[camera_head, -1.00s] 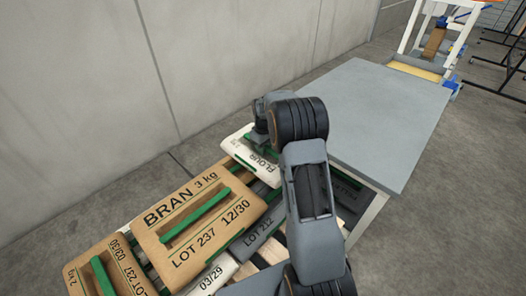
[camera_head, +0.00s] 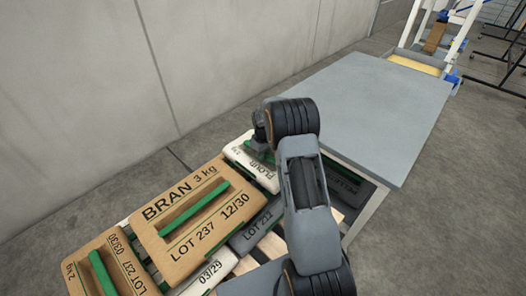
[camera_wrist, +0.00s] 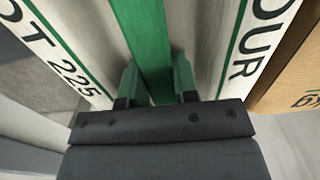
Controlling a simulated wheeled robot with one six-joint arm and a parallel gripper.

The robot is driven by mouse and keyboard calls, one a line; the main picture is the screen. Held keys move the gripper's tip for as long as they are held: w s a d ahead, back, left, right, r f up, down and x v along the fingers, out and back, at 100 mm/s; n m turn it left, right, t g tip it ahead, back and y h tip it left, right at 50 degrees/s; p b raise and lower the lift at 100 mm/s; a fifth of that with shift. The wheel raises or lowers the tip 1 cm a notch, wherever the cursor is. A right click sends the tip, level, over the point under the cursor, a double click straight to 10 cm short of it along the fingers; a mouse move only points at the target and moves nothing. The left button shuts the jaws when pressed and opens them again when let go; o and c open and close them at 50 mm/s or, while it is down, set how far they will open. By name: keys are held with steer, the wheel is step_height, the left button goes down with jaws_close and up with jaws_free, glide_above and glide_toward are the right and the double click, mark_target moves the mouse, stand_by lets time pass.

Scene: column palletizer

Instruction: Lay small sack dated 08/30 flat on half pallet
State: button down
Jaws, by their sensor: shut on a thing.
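A white flour sack (camera_head: 240,154) with green trim lies level at the far end of the half pallet (camera_head: 271,247). I cannot tell whether it rests or hangs just above. In the wrist view, the sack (camera_wrist: 95,40) shows "LOT 225" and part of "FLOUR"; its date is not visible. My gripper (camera_wrist: 156,88) is shut on the sack's green handle (camera_wrist: 147,40). In the head view, my arm hides most of the gripper and part of the sack.
A brown bran sack (camera_head: 226,173) dated 12/30 lies close beside the flour sack. Another brown sack dated 03/30 (camera_head: 120,262), a white one marked 03/29 (camera_head: 214,272) and a grey one marked 212 (camera_head: 262,222) share the pallet. A grey table (camera_head: 375,105) stands right.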

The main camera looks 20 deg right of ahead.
steer(key=shift+w+f+b, duration=0.1)
steer(key=shift+f+b, duration=0.25)
steer(key=shift+b, duration=0.05)
stand_by(0.4)
steer(key=c, duration=1.4)
jaws_free()
steer(key=shift+f, duration=0.2)
steer(key=o, duration=0.5)
steer(key=shift+r, duration=0.1)
step_height(320, 180, up, 12)
steer(key=p, duration=0.3)
steer(key=s+a+r+m, duration=0.1)
steer(key=s+a+r, duration=0.3)
steer(key=s+r, duration=0.3)
steer(key=s+a+r+m+t, duration=0.1)
steer(key=s+a, duration=0.1)
steer(key=s, duration=0.4)
steer(key=s+a+r+m+t, duration=0.1)
steer(key=s+a, duration=0.1)
steer(key=s, duration=0.5)
steer(key=s+a+r+m+t, duration=0.1)
steer(key=s+a, duration=0.2)
steer(key=s, duration=0.3)
steer(key=shift+s+a+r+m, duration=0.1)
steer(key=shift+s+r+m, duration=0.15)
steer(key=shift+m, duration=0.05)
